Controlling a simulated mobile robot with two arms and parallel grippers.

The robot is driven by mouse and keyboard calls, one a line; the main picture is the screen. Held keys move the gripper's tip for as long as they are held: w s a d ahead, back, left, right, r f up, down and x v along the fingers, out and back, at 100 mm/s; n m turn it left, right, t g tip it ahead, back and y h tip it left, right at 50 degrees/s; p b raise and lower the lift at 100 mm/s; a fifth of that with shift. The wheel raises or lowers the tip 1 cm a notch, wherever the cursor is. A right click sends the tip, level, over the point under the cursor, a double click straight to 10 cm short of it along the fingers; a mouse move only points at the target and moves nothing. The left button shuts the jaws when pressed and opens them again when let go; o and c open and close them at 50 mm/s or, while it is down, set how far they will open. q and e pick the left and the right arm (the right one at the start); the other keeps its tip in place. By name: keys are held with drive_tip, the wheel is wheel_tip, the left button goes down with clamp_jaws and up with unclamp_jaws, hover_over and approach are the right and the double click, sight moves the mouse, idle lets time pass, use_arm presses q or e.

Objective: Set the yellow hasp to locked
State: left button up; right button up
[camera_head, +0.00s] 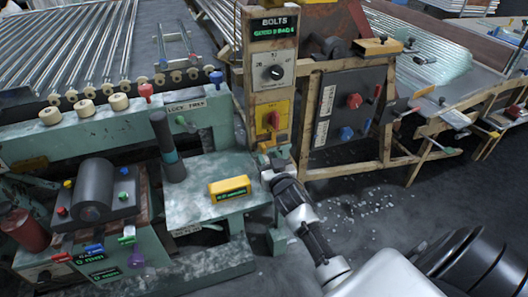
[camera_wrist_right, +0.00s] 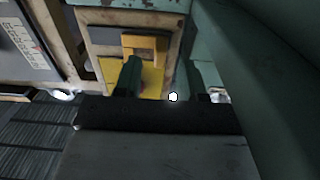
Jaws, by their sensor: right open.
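A yellow plate (camera_head: 284,112) with a red switch handle (camera_head: 273,120) is on the wooden post, under a white dial panel. A bit of red shows low on that plate, partly behind a finger. My right gripper (camera_head: 274,158) is just below the plate in the head view. In the wrist view its two dark fingers (camera_wrist_right: 163,80) are apart, with nothing seen held. Whether a finger touches the bracket is unclear. My left gripper is out of view.
A black dial (camera_head: 275,72) is above the yellow plate. A dark panel with red and blue knobs (camera_head: 347,133) is to the right. A green bench (camera_head: 195,205) with a yellow box (camera_head: 229,188) is to the left. Small debris lies on the floor.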

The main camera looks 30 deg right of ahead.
sight(265, 152)
drive_tip(key=shift+x, duration=2.05)
clamp_jaws()
